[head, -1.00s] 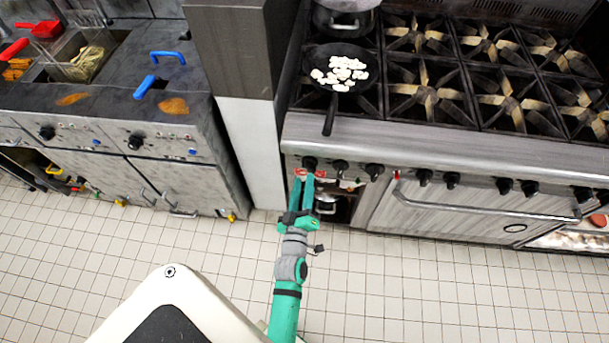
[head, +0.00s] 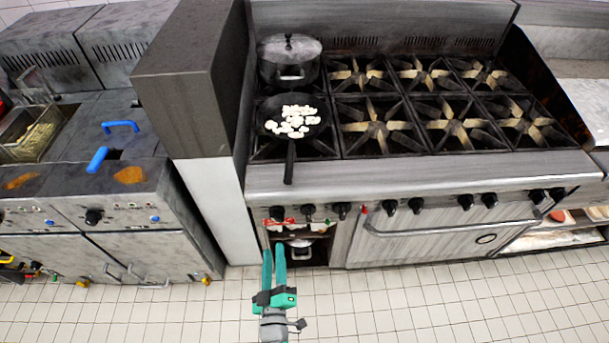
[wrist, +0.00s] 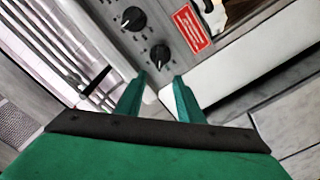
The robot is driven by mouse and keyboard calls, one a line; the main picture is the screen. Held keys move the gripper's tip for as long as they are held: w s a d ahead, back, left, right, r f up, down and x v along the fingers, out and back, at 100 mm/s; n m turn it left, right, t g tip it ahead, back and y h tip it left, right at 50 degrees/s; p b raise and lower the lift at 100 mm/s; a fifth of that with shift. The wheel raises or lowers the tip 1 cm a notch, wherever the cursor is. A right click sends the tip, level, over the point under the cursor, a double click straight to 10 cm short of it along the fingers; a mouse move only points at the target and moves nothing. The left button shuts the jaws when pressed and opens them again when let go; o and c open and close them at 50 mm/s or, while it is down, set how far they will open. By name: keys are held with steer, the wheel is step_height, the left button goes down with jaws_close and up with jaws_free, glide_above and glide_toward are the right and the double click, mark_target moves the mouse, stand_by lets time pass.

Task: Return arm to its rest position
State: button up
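My gripper (head: 274,252) is green with two straight fingers. It points at the lower left front of the stove, below the knobs, and looks clear of the stove. In the wrist view my gripper (wrist: 161,77) shows its two fingertips apart with nothing held between them. Beyond the fingertips are black knobs (wrist: 160,53) and a red label (wrist: 190,27) on a grey panel. Most of my arm lies below the head picture's edge.
The stove (head: 420,175) has a black pan (head: 272,125) with pale pieces and a lidded pot (head: 290,72) on its left burners. A grey pillar (head: 222,190) and fryer counter (head: 110,200) stand left. Tiled floor (head: 420,305) is open in front.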

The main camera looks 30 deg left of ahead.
steer(key=s+d+r+m+h, duration=0.2)
steer(key=s+d+m, duration=0.3)
steer(key=d, duration=0.3)
steer(key=s+d+r+m+h, duration=0.3)
steer(key=s+d+m+h, duration=0.1)
steer(key=d, duration=0.5)
steer(key=s+d+r+m+h, duration=0.3)
steer(key=s+d+m, duration=0.3)
steer(key=s+d, duration=0.2)
steer(key=shift+s+d+h, duration=0.3)
steer(key=shift+d, duration=0.1)
steer(key=shift+w, duration=0.15)
